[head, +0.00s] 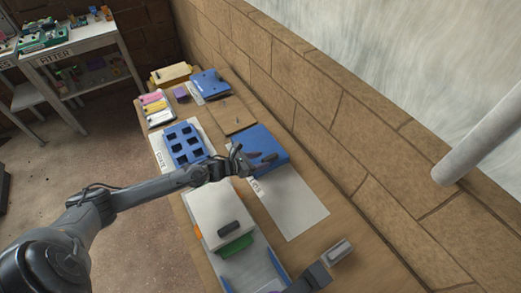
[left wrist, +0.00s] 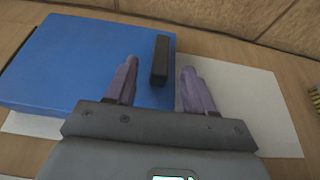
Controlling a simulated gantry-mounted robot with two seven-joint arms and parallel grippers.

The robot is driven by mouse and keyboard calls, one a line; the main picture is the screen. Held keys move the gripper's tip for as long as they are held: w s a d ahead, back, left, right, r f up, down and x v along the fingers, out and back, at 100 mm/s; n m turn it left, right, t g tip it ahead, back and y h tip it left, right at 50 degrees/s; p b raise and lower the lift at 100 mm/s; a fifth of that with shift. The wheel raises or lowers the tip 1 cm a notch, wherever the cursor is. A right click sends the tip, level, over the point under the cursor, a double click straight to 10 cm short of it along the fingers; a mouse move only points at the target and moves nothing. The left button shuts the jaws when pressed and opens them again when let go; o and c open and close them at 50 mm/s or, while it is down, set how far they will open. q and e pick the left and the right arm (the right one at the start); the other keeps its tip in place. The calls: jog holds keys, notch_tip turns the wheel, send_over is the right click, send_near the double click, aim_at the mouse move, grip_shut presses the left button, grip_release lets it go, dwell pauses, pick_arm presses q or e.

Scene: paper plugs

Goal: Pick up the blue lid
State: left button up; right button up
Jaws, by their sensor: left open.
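The blue lid (head: 262,141) is a flat blue panel lying near the middle of the table, towards the wall. The left wrist view shows its blue face (left wrist: 75,60) and its upright black bar handle (left wrist: 160,60). My left gripper (head: 244,158) is over the lid's near edge. Its purple fingers (left wrist: 158,70) are open and empty, one on each side of the handle in the picture. I cannot tell the height gap. The gripper covers part of the lid in the head view. My right gripper is not clearly seen.
A blue block with square holes (head: 184,143) stands left of the lid. A white box top with a black handle (head: 212,208) is nearer. Another blue panel (head: 207,84) and a wooden board (head: 228,116) lie behind. A white sheet (head: 291,209) is bare. The brick wall borders the right.

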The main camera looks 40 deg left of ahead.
pick_arm(q)
jog(key=shift+x, duration=1.25)
grip_shut()
jog(key=shift+r, duration=0.1)
